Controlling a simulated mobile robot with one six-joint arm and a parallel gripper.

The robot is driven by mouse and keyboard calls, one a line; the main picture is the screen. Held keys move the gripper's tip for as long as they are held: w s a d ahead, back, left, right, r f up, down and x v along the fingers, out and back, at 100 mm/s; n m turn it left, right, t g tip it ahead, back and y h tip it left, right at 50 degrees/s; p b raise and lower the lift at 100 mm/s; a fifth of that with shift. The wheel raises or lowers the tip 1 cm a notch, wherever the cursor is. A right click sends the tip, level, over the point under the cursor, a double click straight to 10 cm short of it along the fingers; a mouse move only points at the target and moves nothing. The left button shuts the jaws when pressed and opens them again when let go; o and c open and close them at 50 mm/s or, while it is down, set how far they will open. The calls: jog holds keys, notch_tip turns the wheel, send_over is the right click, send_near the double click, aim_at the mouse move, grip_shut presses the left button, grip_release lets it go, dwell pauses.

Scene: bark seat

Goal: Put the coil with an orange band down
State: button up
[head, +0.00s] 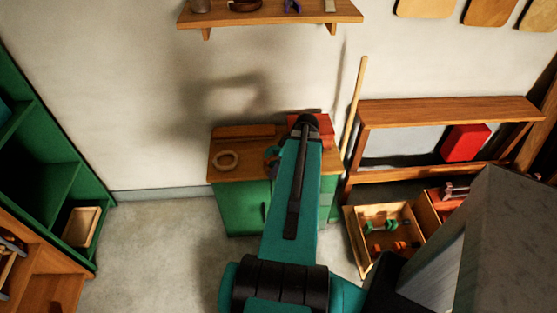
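A pale beige coil (226,160) lies flat on the left part of the wooden top of a green cabinet (240,208). I cannot make out an orange band on it. A small dark, curved shape with a teal and brownish tint (271,158) shows at the left edge of my arm, over the cabinet top; I cannot tell whether it is a coil or part of my wrist. My teal arm reaches up over the cabinet and hides its middle. My gripper is hidden behind the arm, so its fingers and anything in them do not show.
A red box (325,130) stands at the back right of the cabinet top, partly behind my arm. A pole (354,105) leans on the wall. A wooden bin (358,240) with tools stands right. A shelf (270,14) hangs above. Bare wood shows around the beige coil.

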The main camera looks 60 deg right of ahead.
jog(key=a+p, duration=0.1)
jog(key=s+a+p, duration=0.1)
jog(key=p, duration=0.1)
jog(key=s+a+p, duration=0.1)
jog(key=shift+s+a+r+p, duration=0.1)
jog(key=shift+s+r+p, duration=0.05)
jog(key=shift+r+p, duration=0.15)
jog(key=shift+f, duration=0.1)
dwell(0.4)
dwell(0.5)
jog(key=w+a+r+b, duration=0.1)
jog(key=w+a+r, duration=0.4)
jog(key=w, duration=0.3)
jog(key=w+a+r, duration=0.5)
jog(key=w+a, duration=0.1)
jog(key=w, duration=0.3)
jog(key=w+a+r+b, duration=0.1)
jog(key=w+a+r, duration=0.4)
jog(key=w, duration=0.3)
jog(key=w+a+r, duration=0.3)
jog(key=a+r, duration=0.2)
jog(key=a, duration=0.5)
jog(key=w+a+r, duration=0.3)
jog(key=a+r, duration=0.3)
jog(key=a, duration=0.4)
jog(key=w+a+r+m+b, duration=0.1)
jog(key=w+a+r, duration=0.3)
jog(key=a, duration=0.6)
jog(key=shift+r, duration=0.95)
